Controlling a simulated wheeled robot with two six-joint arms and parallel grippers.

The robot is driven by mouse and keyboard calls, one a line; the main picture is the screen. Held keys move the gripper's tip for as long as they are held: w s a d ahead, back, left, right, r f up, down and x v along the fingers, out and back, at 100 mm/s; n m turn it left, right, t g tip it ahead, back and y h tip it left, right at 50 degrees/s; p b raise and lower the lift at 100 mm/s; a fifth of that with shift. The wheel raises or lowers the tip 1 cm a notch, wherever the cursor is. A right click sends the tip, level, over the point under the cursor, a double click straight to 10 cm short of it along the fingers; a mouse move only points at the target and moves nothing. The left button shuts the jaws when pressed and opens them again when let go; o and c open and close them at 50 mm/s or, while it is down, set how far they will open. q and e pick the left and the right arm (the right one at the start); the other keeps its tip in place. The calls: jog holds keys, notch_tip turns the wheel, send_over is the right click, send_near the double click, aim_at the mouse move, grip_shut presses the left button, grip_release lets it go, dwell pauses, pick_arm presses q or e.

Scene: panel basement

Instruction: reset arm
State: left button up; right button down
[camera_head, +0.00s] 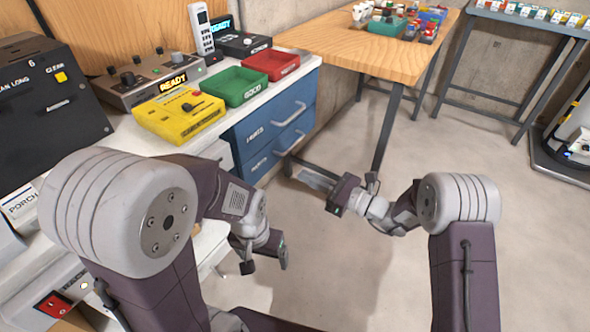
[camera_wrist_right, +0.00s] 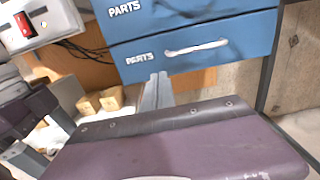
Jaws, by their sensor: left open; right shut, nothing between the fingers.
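My left gripper (camera_head: 265,261) hangs over the floor in front of the white bench, its fingers apart and empty. My right gripper (camera_head: 306,175) reaches left across the floor toward the blue drawers; its fingers are shut with nothing between them. In the right wrist view the shut fingers (camera_wrist_right: 157,91) point at the lower blue drawer. I cannot tell whether they touch it. Both arms are bent in front of my body.
A wooden table (camera_head: 340,45) stands behind.

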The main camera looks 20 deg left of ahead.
jog(key=v, duration=0.3)
jog(key=shift+s+d, duration=0.15)
jog(key=shift+d, duration=0.1)
